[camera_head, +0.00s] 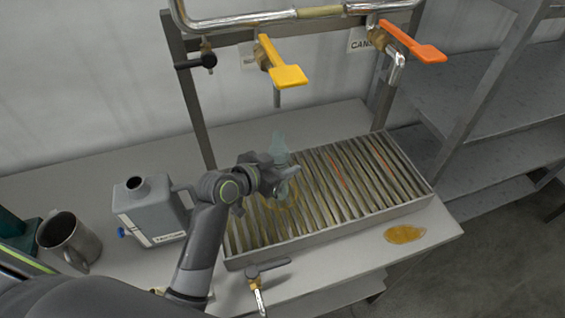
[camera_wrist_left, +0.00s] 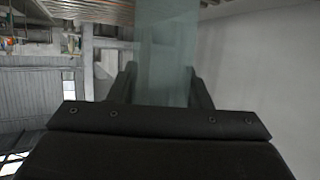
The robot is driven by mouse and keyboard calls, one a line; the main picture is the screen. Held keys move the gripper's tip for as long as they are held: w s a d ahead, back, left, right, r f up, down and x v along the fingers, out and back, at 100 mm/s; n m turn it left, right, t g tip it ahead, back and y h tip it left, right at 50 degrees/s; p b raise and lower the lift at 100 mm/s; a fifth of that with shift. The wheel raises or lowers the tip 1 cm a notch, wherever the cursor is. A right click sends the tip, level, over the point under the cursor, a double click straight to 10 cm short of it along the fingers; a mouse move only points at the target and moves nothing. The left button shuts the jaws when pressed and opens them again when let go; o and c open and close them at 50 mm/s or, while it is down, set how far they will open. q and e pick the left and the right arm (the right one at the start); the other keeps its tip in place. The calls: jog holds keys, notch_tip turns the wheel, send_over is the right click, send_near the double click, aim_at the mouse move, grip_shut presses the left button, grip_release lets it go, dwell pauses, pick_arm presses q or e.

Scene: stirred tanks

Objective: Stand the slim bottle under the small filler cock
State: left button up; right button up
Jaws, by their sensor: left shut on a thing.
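The slim bottle (camera_head: 279,148) is pale green and see-through. My left gripper (camera_head: 282,174) is shut on it, and it stands roughly upright above the slatted drip tray (camera_head: 332,247). In the left wrist view the bottle (camera_wrist_left: 165,50) is between both fingers (camera_wrist_left: 163,88). A cock with a yellow handle (camera_head: 283,68) has a thin spout (camera_head: 277,97), and the bottle is below it in the picture. A cock with an orange handle (camera_head: 412,42) has a thicker spout. My fingers hide part of the bottle; whether its base touches the slats I cannot tell. My right gripper is not in view.
A small black valve (camera_head: 200,62) hangs at the rack's left. A grey canister (camera_head: 150,210) and a metal mug (camera_head: 68,242) stand left of my arm. A dark-handled valve (camera_head: 265,270) is at the tray's front. An amber puddle (camera_head: 405,234) lies right of it.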

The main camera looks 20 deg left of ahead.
pick_arm(q)
jog(key=o, duration=1)
jog(key=shift+f, duration=0.1)
jog(key=shift+r, duration=0.25)
jog(key=shift+s+a, duration=0.2)
jog(key=shift+s, duration=0.1)
jog(key=b+v, duration=0.1)
jog(key=v, duration=1)
jog(key=shift+s+b, duration=0.15)
jog(key=shift+b, duration=0.2)
